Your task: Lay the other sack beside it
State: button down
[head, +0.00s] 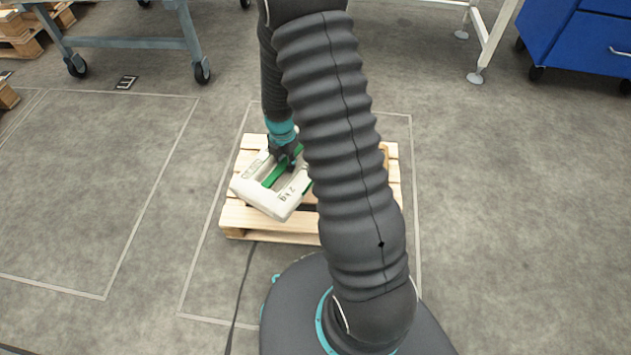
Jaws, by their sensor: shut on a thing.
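A white sack (262,196) with green parts and "2 kg" printed on it is over the left half of the wooden pallet (270,238). It is turned at an angle to the pallet's boards. My gripper (288,162) is at the green strip in the middle of the sack and is shut on it. I cannot tell whether the sack rests on the boards or hangs just above them. A brown edge (384,152) shows at the right of the pallet; my arm hides most of it, so I cannot tell what it is. No second sack shows clearly.
Pale floor lines frame the pallet, and an empty marked bay (95,190) lies to its left. A wheeled grey-blue table (125,42) and stacked pallets (25,38) stand back left. A blue cabinet (585,45) stands back right. The floor at right is clear.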

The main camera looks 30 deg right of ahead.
jog(key=n, duration=0.1)
jog(key=f+n, duration=0.1)
jog(key=n, duration=0.2)
jog(key=shift+w+d+f+n+b, duration=0.1)
jog(key=shift+d+f+n+b, duration=0.1)
jog(key=shift+d+n+b, duration=0.2)
jog(key=w+a+f+b, duration=0.1)
jog(key=w+a+f, duration=0.4)
jog(key=w+f, duration=0.5)
jog(key=shift+w+f, duration=0.3)
jog(key=shift+f, duration=0.15)
jog(key=shift+f, duration=0.1)
jog(key=c, duration=1.4)
grip_release()
jog(key=shift+s+f, duration=0.15)
jog(key=shift+f, duration=0.05)
jog(key=o, duration=0.5)
jog(key=shift+c, duration=0.2)
jog(key=shift+r, duration=0.1)
